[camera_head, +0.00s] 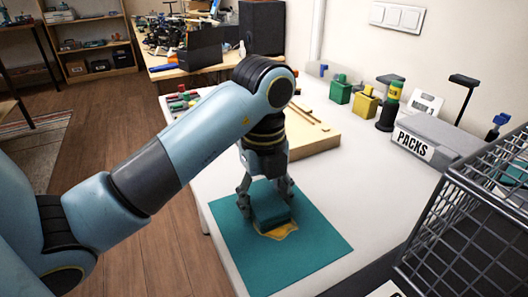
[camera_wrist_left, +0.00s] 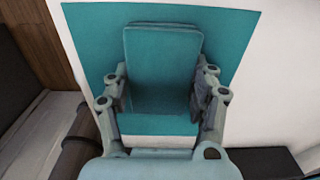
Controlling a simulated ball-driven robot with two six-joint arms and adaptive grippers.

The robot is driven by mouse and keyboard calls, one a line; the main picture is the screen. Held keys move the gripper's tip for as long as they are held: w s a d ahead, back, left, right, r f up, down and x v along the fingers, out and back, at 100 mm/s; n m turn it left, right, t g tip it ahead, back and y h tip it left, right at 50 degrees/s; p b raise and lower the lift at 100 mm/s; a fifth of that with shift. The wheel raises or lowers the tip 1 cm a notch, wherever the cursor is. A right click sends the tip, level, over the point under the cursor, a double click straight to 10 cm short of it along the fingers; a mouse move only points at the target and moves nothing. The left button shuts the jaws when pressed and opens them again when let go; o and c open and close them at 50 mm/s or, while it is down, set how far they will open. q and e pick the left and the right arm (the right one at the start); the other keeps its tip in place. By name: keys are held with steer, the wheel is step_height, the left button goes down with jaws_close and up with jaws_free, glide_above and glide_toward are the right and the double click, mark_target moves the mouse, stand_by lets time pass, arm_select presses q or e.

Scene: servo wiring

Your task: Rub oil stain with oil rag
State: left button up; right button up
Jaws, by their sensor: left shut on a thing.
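A teal block-shaped oil rag (camera_head: 271,212) is between the fingers of my left gripper (camera_head: 266,198), low over a teal mat (camera_head: 312,258). The gripper points down and is shut on the rag. A yellowish oil stain (camera_head: 279,231) shows on the mat at the rag's near edge; part of it is hidden under the rag. I cannot tell whether the rag touches the mat. In the left wrist view the rag (camera_wrist_left: 162,58) sits between both fingers, above the mat (camera_wrist_left: 90,30), and the stain is hidden. My right gripper is not in view.
The mat lies on a white table (camera_head: 345,175). Behind the gripper is a wooden board (camera_head: 315,135). Green and yellow blocks (camera_head: 366,106) stand at the back. A grey PACKS box (camera_head: 432,140) and a dark wire basket (camera_head: 470,225) are to the right.

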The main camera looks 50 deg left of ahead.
arm_select(q)
steer(key=shift+w+a+p, duration=0.15)
steer(key=shift+a+p, duration=0.05)
steer(key=shift+a, duration=0.4)
steer(key=shift+w+a+p, duration=0.15)
steer(key=shift+a+p, duration=0.05)
steer(key=shift+a, duration=0.35)
steer(key=shift+w+a+p, duration=0.15)
steer(key=shift+w+a, duration=0.15)
steer(key=shift+a, duration=0.65)
steer(key=shift+w+a+p, duration=0.15)
steer(key=shift+w+a, duration=0.1)
steer(key=shift+a, duration=0.65)
steer(key=shift+w+a+f, duration=0.1)
steer(key=shift+w+a, duration=0.15)
steer(key=shift+a, duration=0.6)
step_height(320, 180, up, 6)
steer(key=p, duration=0.5)
